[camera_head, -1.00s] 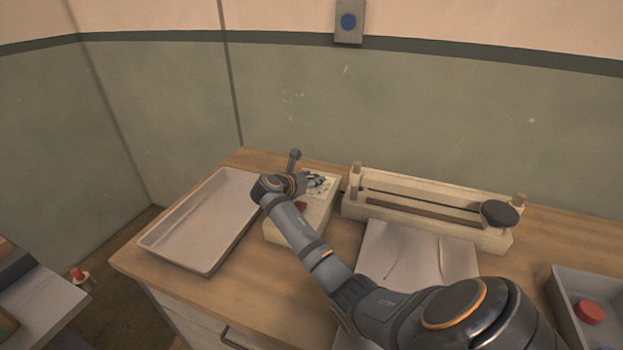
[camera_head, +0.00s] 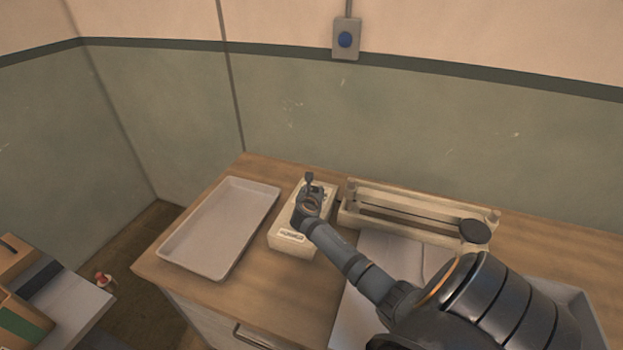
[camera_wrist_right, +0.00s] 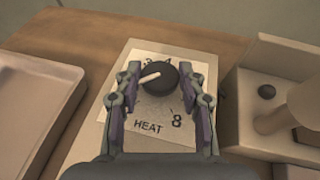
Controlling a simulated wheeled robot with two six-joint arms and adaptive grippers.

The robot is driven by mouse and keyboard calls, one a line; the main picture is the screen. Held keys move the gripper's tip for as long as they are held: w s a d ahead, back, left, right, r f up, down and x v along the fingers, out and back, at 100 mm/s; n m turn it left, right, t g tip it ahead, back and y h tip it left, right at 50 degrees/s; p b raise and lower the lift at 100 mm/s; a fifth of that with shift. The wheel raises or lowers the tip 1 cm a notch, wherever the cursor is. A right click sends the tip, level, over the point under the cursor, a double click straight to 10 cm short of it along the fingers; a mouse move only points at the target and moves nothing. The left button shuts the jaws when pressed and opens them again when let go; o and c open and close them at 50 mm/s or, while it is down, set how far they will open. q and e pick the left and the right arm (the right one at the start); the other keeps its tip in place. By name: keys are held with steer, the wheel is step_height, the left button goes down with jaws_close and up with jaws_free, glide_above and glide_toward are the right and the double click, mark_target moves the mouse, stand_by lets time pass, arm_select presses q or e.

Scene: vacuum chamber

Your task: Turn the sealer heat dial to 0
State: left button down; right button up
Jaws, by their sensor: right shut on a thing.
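The heat dial is a round black knob (camera_wrist_right: 158,80) with a white pointer, in the right wrist view. It sits on a white plate (camera_wrist_right: 150,128) printed with "HEAT", 3 and 4 at the far edge and 8 at the near right. The pointer faces left and slightly toward the camera; a 0 mark cannot be made out. My right gripper (camera_wrist_right: 160,70) has a finger on each side of the knob and is shut on it. In the head view my right gripper (camera_head: 313,188) is over the cream control box (camera_head: 290,243) and hides the dial. My left gripper is out of view.
A grey tray (camera_head: 220,228) lies left of the box. A pale sheet (camera_head: 378,250) lies before the bar. The wooden worktop (camera_head: 268,298) is clear in front of the box.

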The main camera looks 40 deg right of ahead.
steer(key=shift+s+d+n+t+y+p, duration=0.1)
steer(key=shift+n+t+y+p, duration=0.75)
steer(key=shift+n+p, duration=0.2)
steer(key=o, duration=1.1)
steer(key=shift+o, duration=0.2)
steer(key=v, duration=1.2)
